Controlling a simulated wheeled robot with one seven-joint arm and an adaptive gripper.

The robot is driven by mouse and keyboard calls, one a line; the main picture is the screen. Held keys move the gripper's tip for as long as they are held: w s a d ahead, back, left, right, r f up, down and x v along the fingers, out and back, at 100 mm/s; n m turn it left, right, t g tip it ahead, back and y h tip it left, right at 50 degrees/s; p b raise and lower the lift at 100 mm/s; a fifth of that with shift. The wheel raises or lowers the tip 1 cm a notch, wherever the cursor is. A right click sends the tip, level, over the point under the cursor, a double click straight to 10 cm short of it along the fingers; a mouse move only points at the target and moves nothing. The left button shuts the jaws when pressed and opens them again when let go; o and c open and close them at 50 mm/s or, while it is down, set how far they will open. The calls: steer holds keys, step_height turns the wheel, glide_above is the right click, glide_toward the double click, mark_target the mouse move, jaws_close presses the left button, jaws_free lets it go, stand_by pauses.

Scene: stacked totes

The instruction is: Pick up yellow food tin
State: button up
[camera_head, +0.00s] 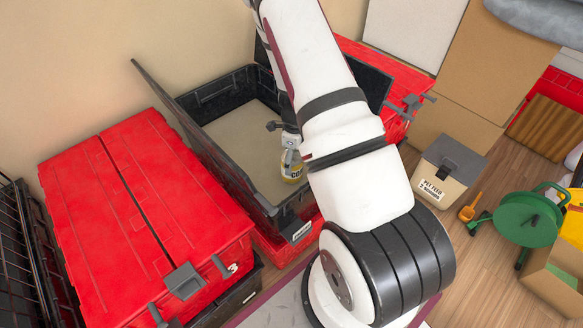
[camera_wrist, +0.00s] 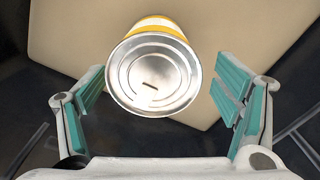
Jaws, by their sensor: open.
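The yellow food tin (camera_wrist: 153,72) shows in the wrist view with its silver lid toward the camera and a strip of yellow side at the top. In the head view the tin (camera_head: 292,167) is inside the open black tote (camera_head: 222,92), near its front end. My gripper (camera_wrist: 163,92) is open, with one teal-padded finger on each side of the tin and gaps between pads and tin. In the head view my gripper (camera_head: 291,141) is at the tin's top, partly hidden by my arm.
The tote's raised dark lid flap stands along its left side. A closed red-lidded tote (camera_head: 140,215) stands at left. A cardboard-coloured board (camera_wrist: 70,35) lies under the tin. A feed box (camera_head: 447,170) and green reel (camera_head: 528,220) are on the floor at right.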

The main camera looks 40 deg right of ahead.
steer(key=shift+w+a+f+b, duration=0.15)
steer(key=shift+f+b, duration=0.3)
steer(key=shift+f, duration=0.9)
steer(key=shift+a+f+b, duration=0.2)
steer(key=shift+f+b, duration=0.2)
steer(key=shift+f, duration=0.95)
steer(key=shift+r, duration=0.1)
steer(key=c, duration=1.4)
